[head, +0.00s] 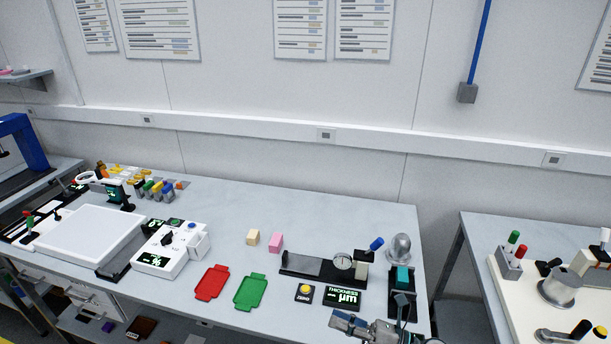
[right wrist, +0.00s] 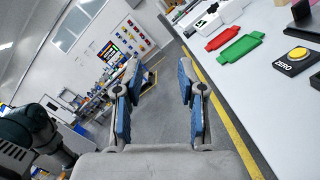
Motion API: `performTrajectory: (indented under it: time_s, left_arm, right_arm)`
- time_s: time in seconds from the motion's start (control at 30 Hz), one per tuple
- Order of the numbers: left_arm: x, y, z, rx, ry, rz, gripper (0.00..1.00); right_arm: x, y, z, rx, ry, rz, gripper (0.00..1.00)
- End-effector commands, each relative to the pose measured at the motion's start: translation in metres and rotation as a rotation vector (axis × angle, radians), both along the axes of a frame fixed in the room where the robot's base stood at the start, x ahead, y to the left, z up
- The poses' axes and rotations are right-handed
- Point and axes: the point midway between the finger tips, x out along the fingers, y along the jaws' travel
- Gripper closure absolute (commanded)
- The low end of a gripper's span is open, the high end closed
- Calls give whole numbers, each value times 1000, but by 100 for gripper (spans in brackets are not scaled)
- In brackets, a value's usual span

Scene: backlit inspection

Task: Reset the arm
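My right gripper (head: 350,322) shows at the bottom right of the head view, by the front edge of the bench. In the right wrist view the right gripper (right wrist: 158,85) has its two blue-padded fingers spread apart, with only floor and the far room between them. It holds nothing. My left gripper is in neither view.
The bench (head: 330,215) carries a red tray (head: 212,283), a green tray (head: 250,292), a cream block (head: 253,237), a pink block (head: 275,243), a thickness gauge (head: 318,268), a yellow button (head: 304,290) and a white light panel (head: 90,233). Its back middle is clear.

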Motion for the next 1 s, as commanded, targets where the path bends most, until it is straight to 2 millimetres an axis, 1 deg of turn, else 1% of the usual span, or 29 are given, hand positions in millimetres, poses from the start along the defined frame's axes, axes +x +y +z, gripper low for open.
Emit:
performTrajectory:
  time_s: [0.03, 0.07, 0.1, 0.13, 0.17, 0.2, 0.27, 0.3, 0.33, 0.37, 0.4, 0.47, 0.5, 0.57, 0.6, 0.73, 0.8, 0.93, 0.97, 1.0]
  left_arm:
    - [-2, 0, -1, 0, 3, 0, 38]
    - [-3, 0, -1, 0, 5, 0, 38]
    - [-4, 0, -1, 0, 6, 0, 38]
    - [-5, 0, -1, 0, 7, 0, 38]
    - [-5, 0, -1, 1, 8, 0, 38]
    - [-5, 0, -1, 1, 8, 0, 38]
    - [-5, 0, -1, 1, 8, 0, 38]
    - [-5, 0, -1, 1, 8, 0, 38]
    - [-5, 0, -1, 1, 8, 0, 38]
    - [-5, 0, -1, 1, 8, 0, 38]
    - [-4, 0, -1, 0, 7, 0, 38]
    - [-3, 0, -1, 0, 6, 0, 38]
    - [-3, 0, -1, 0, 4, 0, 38]
    - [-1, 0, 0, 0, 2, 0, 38]
    - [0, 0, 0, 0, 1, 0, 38]
    - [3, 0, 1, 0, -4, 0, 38]
    - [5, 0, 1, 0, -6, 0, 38]
    - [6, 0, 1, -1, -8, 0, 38]
    - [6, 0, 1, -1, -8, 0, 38]
    - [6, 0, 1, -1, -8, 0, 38]
  right_arm:
    - [2, 2, 3, 176, 123, -78, 60]
    - [7, -3, 4, 283, 205, -138, 60]
    - [14, -12, 1, 420, 319, -219, 60]
    - [18, -22, -5, 521, 410, -283, 60]
    - [22, -33, -15, 616, 503, -351, 60]
    - [25, -48, -32, 740, 634, -445, 60]
    - [23, -73, -68, 913, 835, -595, 60]
    - [16, -89, -98, 1019, 973, -702, 60]
    - [8, -99, -119, 1086, 1067, -777, 60]
    - [-2, -108, -141, 1147, 1158, -853, 60]
    - [-18, -118, -169, 1219, 1272, -950, 60]
    - [-46, -128, -207, 1304, 1426, -1090, 60]
    - [-65, -133, -227, 1350, 1515, -1172, 60]
    - [-94, -137, -253, 1398, 1626, -1285, 60]
    - [-111, -138, -266, 1423, 1690, -1353, 60]
    - [-165, -138, -298, 1475, 1863, -1543, 60]
    - [-192, -137, -310, 1492, 1940, -1635, 60]
    - [-239, -133, -324, 1507, 2066, -1797, 60]
    - [-250, -132, -327, -1486, -2063, 1806, 60]
    - [-264, -130, -329, -1437, -2030, 1795, 60]
